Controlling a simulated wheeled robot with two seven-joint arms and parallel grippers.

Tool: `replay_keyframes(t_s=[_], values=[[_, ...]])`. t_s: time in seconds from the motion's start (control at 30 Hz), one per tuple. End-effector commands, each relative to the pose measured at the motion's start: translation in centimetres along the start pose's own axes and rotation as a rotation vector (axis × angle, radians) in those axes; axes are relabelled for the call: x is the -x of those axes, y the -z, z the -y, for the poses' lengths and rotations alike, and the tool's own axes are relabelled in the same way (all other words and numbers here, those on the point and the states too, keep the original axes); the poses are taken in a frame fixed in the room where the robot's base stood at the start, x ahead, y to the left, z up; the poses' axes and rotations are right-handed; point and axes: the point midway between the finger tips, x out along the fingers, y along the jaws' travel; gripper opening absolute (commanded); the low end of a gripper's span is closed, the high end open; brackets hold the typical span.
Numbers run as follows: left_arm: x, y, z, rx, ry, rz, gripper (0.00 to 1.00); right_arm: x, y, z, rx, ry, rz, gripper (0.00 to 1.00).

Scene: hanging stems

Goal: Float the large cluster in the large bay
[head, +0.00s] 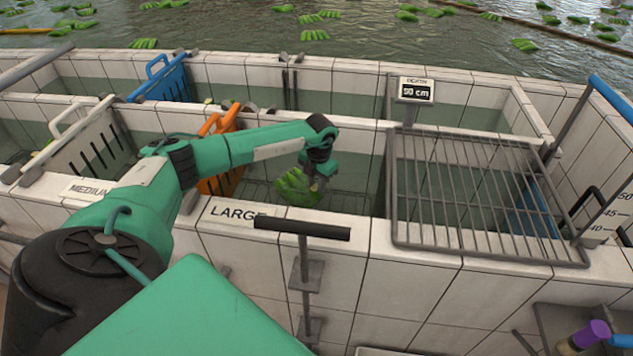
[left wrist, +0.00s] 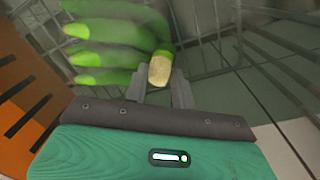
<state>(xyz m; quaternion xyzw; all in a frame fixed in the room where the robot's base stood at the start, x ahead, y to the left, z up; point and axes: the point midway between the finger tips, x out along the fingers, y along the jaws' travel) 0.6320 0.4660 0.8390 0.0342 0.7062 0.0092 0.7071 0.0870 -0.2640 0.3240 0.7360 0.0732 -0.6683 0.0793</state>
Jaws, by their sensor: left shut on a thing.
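My left gripper (head: 318,184) is shut on the crown end of a green banana cluster (head: 296,187). In the left wrist view the cluster (left wrist: 120,40) extends up and left from the gripper (left wrist: 160,92), with its pale cut crown between the fingers. The cluster is down inside the bay behind the wall marked LARGE (head: 238,213). Whether it touches the water is not clear. My right gripper is not in view.
A metal grating (head: 480,190) covers the bay to the right. A dark T-shaped handle (head: 301,228) stands in front. A depth display (head: 416,91) reads 50 cm.

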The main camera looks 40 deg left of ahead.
Motion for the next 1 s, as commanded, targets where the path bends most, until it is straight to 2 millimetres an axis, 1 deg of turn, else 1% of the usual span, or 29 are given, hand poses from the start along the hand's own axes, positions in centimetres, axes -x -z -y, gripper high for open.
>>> replay_keyframes(t_s=[0.47,1.0], values=[[-0.7,0.0,0.1,0.0,0.0,0.0,0.0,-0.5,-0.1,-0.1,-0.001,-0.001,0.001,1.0],[-1.6,0.0,0.1,0.0,0.0,0.0,0.0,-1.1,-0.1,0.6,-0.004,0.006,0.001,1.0]])
